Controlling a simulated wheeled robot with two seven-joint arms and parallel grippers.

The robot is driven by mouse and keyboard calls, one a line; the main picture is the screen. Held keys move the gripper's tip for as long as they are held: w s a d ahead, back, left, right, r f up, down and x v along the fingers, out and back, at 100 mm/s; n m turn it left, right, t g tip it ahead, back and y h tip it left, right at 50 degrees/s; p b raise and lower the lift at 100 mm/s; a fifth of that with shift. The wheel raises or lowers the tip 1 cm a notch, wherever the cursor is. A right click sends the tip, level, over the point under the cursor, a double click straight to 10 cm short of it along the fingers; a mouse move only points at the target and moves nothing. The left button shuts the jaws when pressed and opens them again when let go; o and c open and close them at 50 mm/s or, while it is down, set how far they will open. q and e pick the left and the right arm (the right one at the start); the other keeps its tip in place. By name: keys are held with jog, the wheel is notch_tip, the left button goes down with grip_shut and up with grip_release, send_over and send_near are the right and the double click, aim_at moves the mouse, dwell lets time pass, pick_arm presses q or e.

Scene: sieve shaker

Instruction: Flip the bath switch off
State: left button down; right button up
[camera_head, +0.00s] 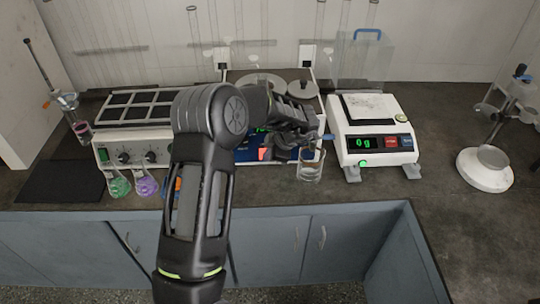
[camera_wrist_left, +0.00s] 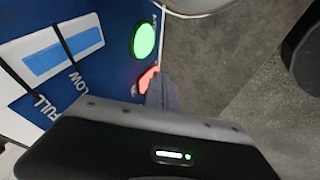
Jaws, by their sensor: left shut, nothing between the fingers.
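The bath has a blue front panel (camera_head: 247,155), partly hidden behind my left arm in the head view. In the left wrist view its blue panel (camera_wrist_left: 110,75) fills the upper left. A lit red switch (camera_wrist_left: 148,79) sits below a round green light (camera_wrist_left: 144,41); the red also shows in the head view (camera_head: 264,154). My left gripper (camera_head: 312,137) is shut and empty in front of the bath's right part. Its fingertips (camera_wrist_left: 161,92) are right beside the red switch; I cannot tell whether they touch it. My right gripper is not in view.
A glass beaker (camera_head: 311,165) stands just below my left gripper. A balance (camera_head: 372,140) reading 0 g is to the right. A box with knobs (camera_head: 130,150) and coloured flasks (camera_head: 119,186) stand left. A white-based stand (camera_head: 485,170) is far right.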

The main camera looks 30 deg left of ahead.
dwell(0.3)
pick_arm(q)
jog(key=shift+w+a+f+t+y+b, duration=0.15)
jog(key=shift+f+t+y+b, duration=0.2)
jog(key=shift+b, duration=0.35)
jog(key=shift+r+p, duration=0.25)
jog(key=shift+p, duration=0.05)
jog(key=shift+r, duration=0.1)
jog(key=shift+a+r+p, duration=0.1)
jog(key=shift+r+p, duration=0.65)
jog(key=shift+p, duration=0.4)
jog(key=shift+w, duration=0.1)
